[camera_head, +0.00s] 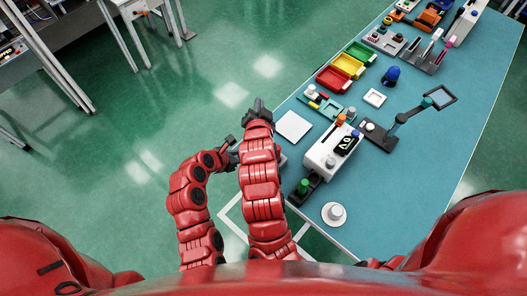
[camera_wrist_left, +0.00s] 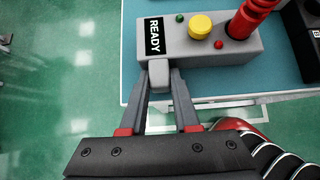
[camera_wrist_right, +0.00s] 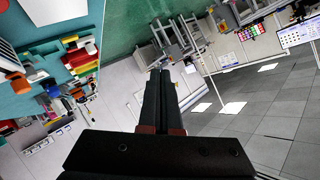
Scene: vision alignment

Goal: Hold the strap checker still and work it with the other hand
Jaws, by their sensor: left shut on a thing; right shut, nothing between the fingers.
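The strap checker is a grey box (camera_wrist_left: 184,49) in the left wrist view, with a READY display, a yellow button (camera_wrist_left: 200,26), a small green light and a small red light. A red ribbed piece (camera_wrist_left: 250,16) stands at its right end. My left gripper (camera_wrist_left: 159,75) is shut on the grey tab (camera_wrist_left: 158,76) at the box's near side. In the head view my arms mostly hide the checker, and my left gripper (camera_head: 229,147) is partly covered. My right gripper (camera_head: 258,106) is raised beyond it, and its fingers (camera_wrist_right: 161,75) are together with nothing between them.
The blue table (camera_head: 410,180) holds a white box with a screen (camera_head: 335,151), a white square pad (camera_head: 293,126), a white round knob on a disc (camera_head: 335,213) and coloured bins (camera_head: 348,65). Green floor lies open left of the table.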

